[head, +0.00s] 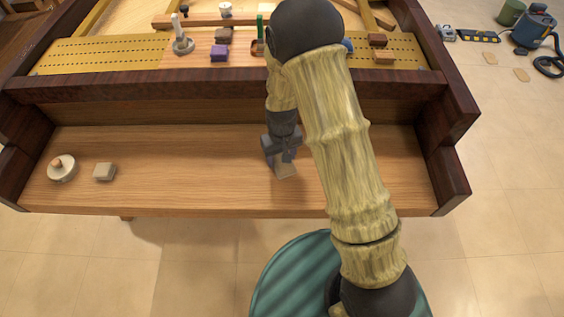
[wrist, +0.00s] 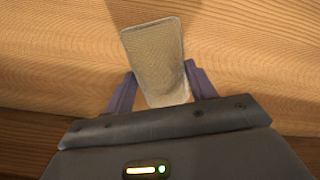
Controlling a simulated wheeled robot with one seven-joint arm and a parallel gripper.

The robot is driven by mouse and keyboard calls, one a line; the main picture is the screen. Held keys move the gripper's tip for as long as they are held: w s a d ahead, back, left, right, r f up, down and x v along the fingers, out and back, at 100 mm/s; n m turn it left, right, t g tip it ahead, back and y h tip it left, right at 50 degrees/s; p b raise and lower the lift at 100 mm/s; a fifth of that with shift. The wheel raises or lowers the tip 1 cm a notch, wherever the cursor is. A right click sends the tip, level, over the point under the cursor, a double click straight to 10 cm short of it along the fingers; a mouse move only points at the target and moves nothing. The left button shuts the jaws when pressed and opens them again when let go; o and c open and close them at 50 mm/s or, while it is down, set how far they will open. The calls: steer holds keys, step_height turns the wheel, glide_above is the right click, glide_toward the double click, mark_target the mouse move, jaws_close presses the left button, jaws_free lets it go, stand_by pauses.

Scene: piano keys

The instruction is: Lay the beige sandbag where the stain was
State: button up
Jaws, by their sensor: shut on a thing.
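The beige sandbag (wrist: 153,55) is a flat, pale, woven-looking rectangle. In the wrist view it sits between the two fingers of my gripper (wrist: 161,85), which is shut on it, and its far end sticks out past the fingertips. In the head view my gripper (head: 281,150) points down over the middle of the long wooden shelf (head: 200,165), with the sandbag (head: 286,171) at its tip, low over the wood or touching it; I cannot tell which. I see no stain on the visible wood. My arm hides part of the shelf to the right.
A round pale tin with a knob (head: 62,168) and a small beige block (head: 104,171) lie on the shelf's left. A dark wooden rail (head: 150,90) runs behind the shelf. A purple block (head: 219,53) and other small items stand beyond it. The shelf's centre left is clear.

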steer(key=shift+f, duration=1.8)
steer(key=shift+f, duration=0.15)
steer(key=o, duration=1.2)
steer(key=shift+o, duration=0.2)
step_height(320, 180, up, 12)
steer(key=shift+r, duration=0.15)
